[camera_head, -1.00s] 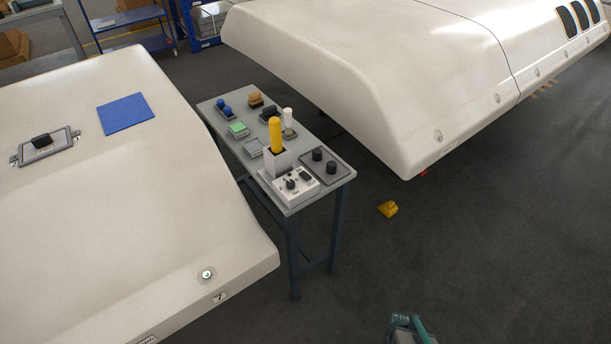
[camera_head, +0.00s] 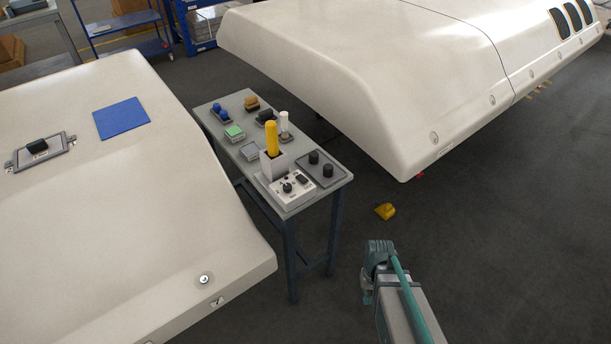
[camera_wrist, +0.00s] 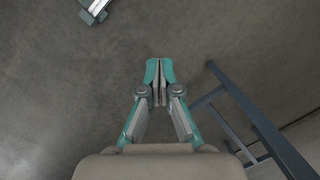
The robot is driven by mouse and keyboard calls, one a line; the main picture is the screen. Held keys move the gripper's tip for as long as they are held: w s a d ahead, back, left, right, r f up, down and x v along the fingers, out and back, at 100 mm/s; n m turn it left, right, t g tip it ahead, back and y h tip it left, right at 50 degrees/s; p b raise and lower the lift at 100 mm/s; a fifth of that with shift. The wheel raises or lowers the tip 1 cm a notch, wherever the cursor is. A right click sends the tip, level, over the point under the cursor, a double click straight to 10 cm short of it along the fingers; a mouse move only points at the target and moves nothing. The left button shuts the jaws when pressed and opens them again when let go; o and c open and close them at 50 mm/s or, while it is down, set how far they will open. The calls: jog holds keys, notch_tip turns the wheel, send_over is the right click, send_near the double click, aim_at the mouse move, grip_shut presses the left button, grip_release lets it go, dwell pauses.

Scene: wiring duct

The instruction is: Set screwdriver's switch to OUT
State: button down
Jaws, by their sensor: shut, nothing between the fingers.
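The screwdriver, with a yellow handle (camera_head: 272,138), stands upright in a light grey holder on the narrow table. At the front of its base is a white panel (camera_head: 292,199) with a black knob (camera_head: 287,187) and another dark control (camera_head: 302,180). The switch's labels and setting are too small to read. My gripper (camera_wrist: 159,68) is shut and empty in the wrist view, over bare floor. My arm shows at the lower right of the head view, apart from the table.
The grey table (camera_head: 318,196) also carries a plate with two black knobs (camera_head: 326,171), a white-topped tool (camera_head: 284,121) and several small boxes. Large cream body panels flank it. A yellow object (camera_head: 385,211) lies on the floor. Blue-grey table legs (camera_wrist: 260,125) show in the wrist view.

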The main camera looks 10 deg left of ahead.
jog(key=w+a+r+n+t, duration=0.1)
jog(key=w+a+r+t, duration=0.1)
jog(key=w+a+r, duration=0.6)
notch_tip(320, 180, up, 35)
jog(key=n+t+y, duration=0.2)
jog(key=n, duration=0.5)
send_over(304, 181)
jog(key=s+d, duration=0.1)
jog(key=d, duration=0.1)
jog(key=shift+s+a+f, duration=0.1)
jog(key=shift+s+f, duration=0.1)
jog(key=shift+f, duration=0.1)
jog(key=f+p, duration=0.1)
jog(key=f, duration=0.3)
jog(key=a+f+p, duration=0.1)
jog(key=f, duration=0.3)
jog(key=w+f+p, duration=0.1)
jog(key=f, duration=0.3)
jog(key=shift+a, duration=0.2)
jog(key=shift+d+f+p, duration=0.1)
jog(key=shift+f+p, duration=0.35)
jog(key=shift+f, duration=0.4)
